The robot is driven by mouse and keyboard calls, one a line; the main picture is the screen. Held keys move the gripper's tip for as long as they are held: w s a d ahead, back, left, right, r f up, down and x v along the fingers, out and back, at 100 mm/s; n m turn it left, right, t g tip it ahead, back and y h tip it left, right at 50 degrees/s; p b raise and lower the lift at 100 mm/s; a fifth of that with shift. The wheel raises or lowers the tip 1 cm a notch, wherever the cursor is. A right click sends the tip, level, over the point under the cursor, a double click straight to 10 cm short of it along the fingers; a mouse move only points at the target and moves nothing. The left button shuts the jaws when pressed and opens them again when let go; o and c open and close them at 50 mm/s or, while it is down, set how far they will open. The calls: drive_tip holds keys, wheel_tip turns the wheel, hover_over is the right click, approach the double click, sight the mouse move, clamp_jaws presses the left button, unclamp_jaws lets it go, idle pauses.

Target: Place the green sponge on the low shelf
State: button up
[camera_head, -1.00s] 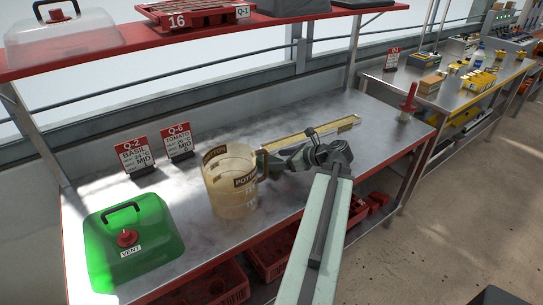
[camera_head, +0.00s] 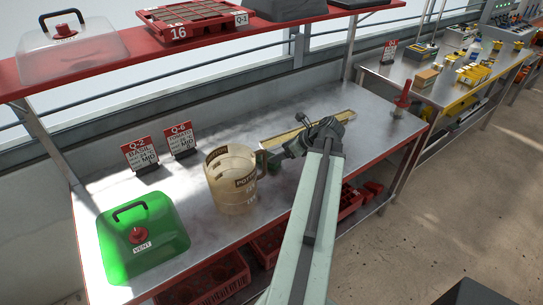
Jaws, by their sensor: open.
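My gripper (camera_head: 289,152) is over the steel bench, just right of the tan potting jug (camera_head: 231,196), and points left and down. It is open, though its fingers are small and partly hidden by my arm. A small dark green patch (camera_head: 274,161) shows at the fingertips beside the jug's handle; I cannot tell whether it is the green sponge or part of my gripper. No other sponge is clear. A red shelf (camera_head: 215,55) runs above the bench. Space under the bench holds red crates (camera_head: 213,288); I cannot tell which level is the low shelf.
A green vented cover (camera_head: 160,215) stands at the bench's left. Two label cards (camera_head: 140,153) stand behind it. A yellowish long bar (camera_head: 280,138) lies behind my gripper. A red-handled tool (camera_head: 403,98) stands at the bench's right end.

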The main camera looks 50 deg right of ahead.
drive_tip(key=b+x, duration=0.1)
drive_tip(key=x, duration=0.1)
drive_tip(key=b+x, duration=0.2)
drive_tip(key=x, duration=0.1)
drive_tip(key=b+x, duration=0.1)
drive_tip(key=x, duration=0.1)
drive_tip(key=shift+w+a+f+b, duration=0.15)
drive_tip(key=shift+a+b, duration=0.15)
drive_tip(key=shift+b, duration=0.05)
drive_tip(key=shift+w, duration=0.15)
drive_tip(key=c, duration=1.5)
wheel_tip(320, 180, up, 14)
drive_tip(key=p, duration=1.4)
